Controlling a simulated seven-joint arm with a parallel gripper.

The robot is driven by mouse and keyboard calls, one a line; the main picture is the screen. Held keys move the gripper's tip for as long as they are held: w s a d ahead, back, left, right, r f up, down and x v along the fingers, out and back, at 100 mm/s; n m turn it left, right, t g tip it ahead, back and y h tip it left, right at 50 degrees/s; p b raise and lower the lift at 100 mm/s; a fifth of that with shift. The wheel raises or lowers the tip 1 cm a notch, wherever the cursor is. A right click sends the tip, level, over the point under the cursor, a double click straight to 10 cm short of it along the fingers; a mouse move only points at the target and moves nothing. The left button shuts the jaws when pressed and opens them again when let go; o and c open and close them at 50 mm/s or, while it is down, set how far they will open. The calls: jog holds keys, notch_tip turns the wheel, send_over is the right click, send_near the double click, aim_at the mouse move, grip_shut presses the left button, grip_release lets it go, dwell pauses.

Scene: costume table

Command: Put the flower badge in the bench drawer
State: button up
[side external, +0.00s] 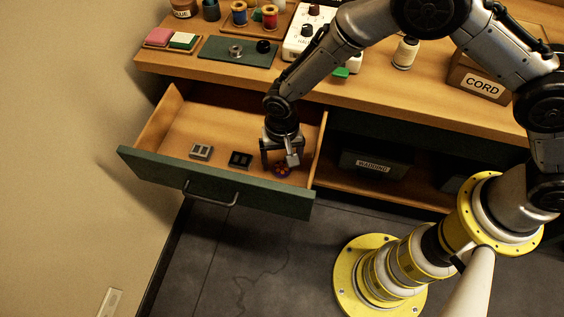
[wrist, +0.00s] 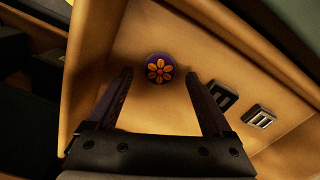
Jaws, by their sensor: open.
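The flower badge (wrist: 160,68) is a small round purple disc with an orange flower. It lies on the floor of the open bench drawer (side external: 225,197), near the drawer's right wall. In the side external view the badge (side external: 281,170) shows just below my gripper (side external: 280,163). My gripper (wrist: 158,88) is open and points down into the drawer. In the wrist view the badge lies between the line of the two fingers, a little beyond their tips, and nothing is seen held. I cannot tell the exact height of the fingertips above the drawer floor.
Two small buckles, one grey (side external: 201,151) and one black (side external: 240,159), lie in the drawer to the left of the badge. A dark box labelled WADDING (side external: 375,163) sits on the shelf to the right. The bench top (side external: 440,101) above holds spools, a green mat and a CORD box (side external: 483,84).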

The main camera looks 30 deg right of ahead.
aim_at(282, 168)
notch_tip(282, 168, up, 10)
dwell(0.4)
jog(key=shift+r, duration=0.2)
jog(key=s+d+r+n+t+y, duration=0.1)
jog(key=s+d+r, duration=0.1)
jog(key=d+r, duration=0.65)
jog(key=s+d+r+n+t, duration=0.1)
jog(key=s+d+r, duration=0.1)
jog(key=d+r, duration=0.6)
jog(key=s+d+r+n+t, duration=0.1)
jog(key=s+d+r, duration=0.1)
jog(key=s+d, duration=0.3)
jog(key=s+d+r+n+t+h, duration=0.1)
jog(key=s+d+r+t, duration=0.1)
jog(key=s+d, duration=0.4)
jog(key=s+r, duration=0.1)
jog(key=s, duration=0.4)
jog(key=shift+s+d+t, duration=0.3)
jog(key=shift+s, duration=0.05)
jog(key=shift+r, duration=0.15)
